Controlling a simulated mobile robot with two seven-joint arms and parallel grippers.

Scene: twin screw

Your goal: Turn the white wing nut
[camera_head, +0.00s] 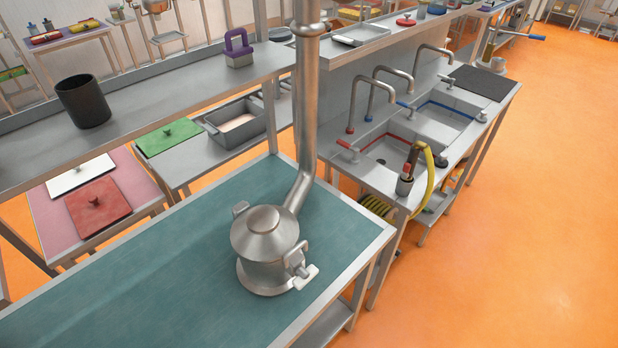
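The white wing nut (305,277) sits low on the right side of a metal vessel (266,248), on a small clamp bracket. The vessel has a domed lid and stands upright on a teal-topped table (150,275). A second clamp (241,209) shows on the vessel's far left side; whether it carries a nut I cannot tell. A thick metal pipe (305,120) comes down behind the vessel and bends toward it. Neither of my grippers shows in the head view.
A sink bench (385,155) with taps and a yellow hose (427,180) stands to the right. The table left of the vessel is clear, and orange floor (500,230) is open at right.

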